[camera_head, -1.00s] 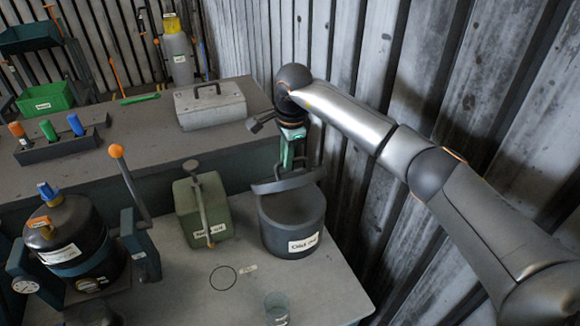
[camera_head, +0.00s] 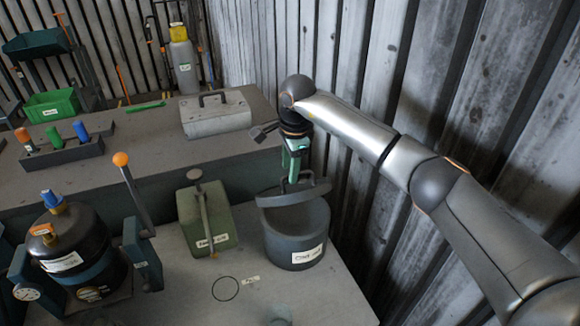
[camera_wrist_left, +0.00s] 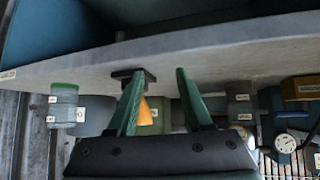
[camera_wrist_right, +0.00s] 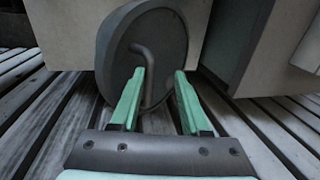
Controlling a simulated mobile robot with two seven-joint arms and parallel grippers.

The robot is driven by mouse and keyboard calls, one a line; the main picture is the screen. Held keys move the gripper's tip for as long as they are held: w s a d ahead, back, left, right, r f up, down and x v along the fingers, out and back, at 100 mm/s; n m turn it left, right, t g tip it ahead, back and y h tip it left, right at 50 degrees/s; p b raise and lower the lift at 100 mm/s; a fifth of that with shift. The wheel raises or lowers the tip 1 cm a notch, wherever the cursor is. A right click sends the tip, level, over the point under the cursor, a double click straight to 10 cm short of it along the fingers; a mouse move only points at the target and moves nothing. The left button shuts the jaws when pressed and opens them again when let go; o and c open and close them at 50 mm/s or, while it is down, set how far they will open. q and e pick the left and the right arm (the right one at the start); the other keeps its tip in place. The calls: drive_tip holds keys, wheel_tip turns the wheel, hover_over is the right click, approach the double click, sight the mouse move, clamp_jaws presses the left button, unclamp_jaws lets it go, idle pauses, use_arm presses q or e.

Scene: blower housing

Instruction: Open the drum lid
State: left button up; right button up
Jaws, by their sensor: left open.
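The dark grey drum (camera_head: 296,238) stands upright on the lower bench, with a white label on its front. Its lid (camera_head: 278,198) is tilted up at the drum's back edge, seen nearly edge-on. In the right wrist view the lid (camera_wrist_right: 172,45) shows its handle side, with a bent bar handle (camera_wrist_right: 149,75). My right gripper (camera_wrist_right: 160,72) has its green fingers apart, with the handle between them; contact cannot be told. The right gripper (camera_head: 296,172) is just behind the lid in the head view. My left gripper (camera_wrist_left: 158,71) is open and shows only in its own wrist view.
A green box (camera_head: 190,213) with a lever stands left of the drum. A black vessel (camera_head: 90,240) and an orange-knobbed lever (camera_head: 133,180) are farther left. A grey case (camera_head: 215,118) lies on the upper bench. The ribbed wall (camera_head: 345,150) is close behind my right arm.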

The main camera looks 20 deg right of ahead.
drive_tip(key=shift+r, duration=0.15)
drive_tip(key=r+p, duration=0.1)
drive_tip(key=r, duration=0.1)
drive_tip(key=r+p, duration=0.2)
drive_tip(key=s+r+p, duration=0.1)
drive_tip(key=r, duration=0.1)
wheel_tip(320, 180, up, 6)
drive_tip(key=s, duration=0.1)
drive_tip(key=shift+s, duration=0.2)
